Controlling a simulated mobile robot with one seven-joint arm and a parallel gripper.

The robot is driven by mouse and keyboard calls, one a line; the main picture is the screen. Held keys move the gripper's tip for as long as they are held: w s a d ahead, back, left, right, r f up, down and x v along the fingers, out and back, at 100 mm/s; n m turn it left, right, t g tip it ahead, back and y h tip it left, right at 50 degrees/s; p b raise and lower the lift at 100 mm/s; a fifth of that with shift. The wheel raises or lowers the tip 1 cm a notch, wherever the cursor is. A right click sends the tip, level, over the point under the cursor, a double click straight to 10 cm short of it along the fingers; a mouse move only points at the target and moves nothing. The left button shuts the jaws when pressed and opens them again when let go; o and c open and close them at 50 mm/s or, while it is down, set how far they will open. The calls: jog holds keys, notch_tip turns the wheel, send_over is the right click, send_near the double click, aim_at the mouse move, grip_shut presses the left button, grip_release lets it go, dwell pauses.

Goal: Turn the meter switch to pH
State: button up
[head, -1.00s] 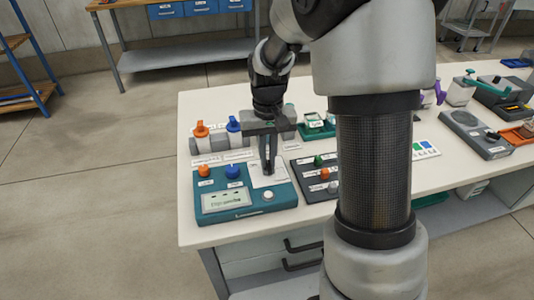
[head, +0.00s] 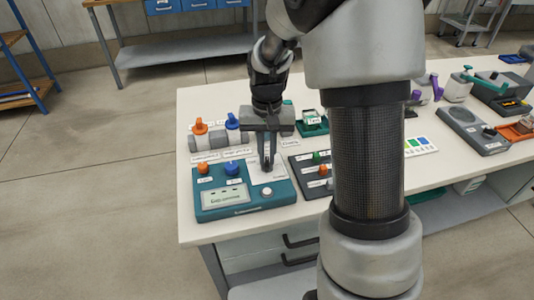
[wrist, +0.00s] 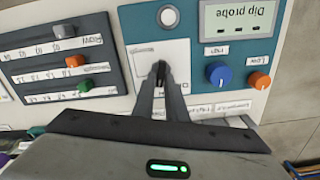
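The meter is a teal box (head: 226,210) at the table's near left corner, with a display, an orange knob, a blue knob and a white button. In the wrist view its display (wrist: 239,17) appears upside down and reads "Dip probe". A pale switch plate (wrist: 144,60) lies beside the blue knob.
A dark panel (head: 301,162) with green, orange and grey knobs stands close to the right of the meter. Orange- and blue-capped bottles (head: 201,131) stand behind it. A grey device (head: 465,128) and other items are farther right.

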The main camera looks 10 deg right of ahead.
aim_at(267, 160)
jog(key=o, duration=0.3)
jog(key=shift+r, duration=0.15)
notch_tip(267, 160, up, 17)
jog(key=p, duration=0.4)
jog(key=shift+r, duration=0.1)
